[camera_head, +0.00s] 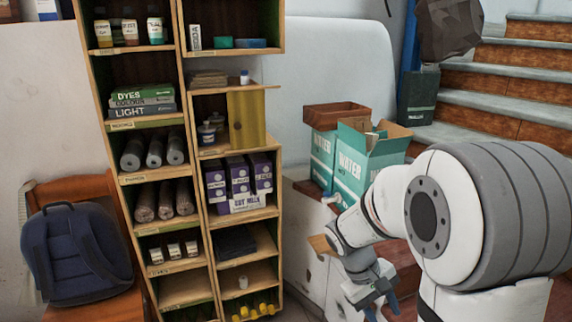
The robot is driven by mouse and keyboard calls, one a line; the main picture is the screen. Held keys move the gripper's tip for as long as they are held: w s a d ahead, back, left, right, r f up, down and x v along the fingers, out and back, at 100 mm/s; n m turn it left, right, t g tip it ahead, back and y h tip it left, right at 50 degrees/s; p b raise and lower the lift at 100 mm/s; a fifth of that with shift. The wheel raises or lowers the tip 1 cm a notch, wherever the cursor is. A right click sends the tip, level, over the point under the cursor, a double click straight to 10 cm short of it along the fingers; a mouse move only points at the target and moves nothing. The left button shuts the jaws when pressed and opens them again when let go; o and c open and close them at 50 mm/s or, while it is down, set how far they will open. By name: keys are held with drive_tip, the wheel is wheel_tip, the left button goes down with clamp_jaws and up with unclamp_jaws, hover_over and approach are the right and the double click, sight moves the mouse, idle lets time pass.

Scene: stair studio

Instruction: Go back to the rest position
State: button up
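My arm reaches in from the right side of the view and bends down at the wrist. My gripper (381,308) points down near the bottom edge, right of the tall shelf unit (192,200) and in front of a low white cabinet (304,262). Its two bluish fingers stand apart, and I see nothing between them. The fingertips lie close to the bottom edge of the picture, so what is below them is hidden.
Open teal boxes marked WATER (372,158) stand on the cabinet behind my arm. A small wooden board (322,244) juts out beside my wrist. A blue backpack (76,252) rests on a wooden chair at left. Stairs (490,95) rise at the back right.

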drive_tip(key=s+a+r+m+t+y+p, duration=0.2)
drive_tip(key=s+r+p, duration=0.2)
drive_tip(key=r, duration=0.5)
drive_tip(key=s+a+r+m+t+y+p, duration=0.2)
drive_tip(key=s+r+p, duration=0.3)
drive_tip(key=r, duration=0.5)
drive_tip(key=shift+s+a+t+y, duration=0.6)
drive_tip(key=shift+s+a, duration=0.2)
drive_tip(key=shift+a, duration=0.05)
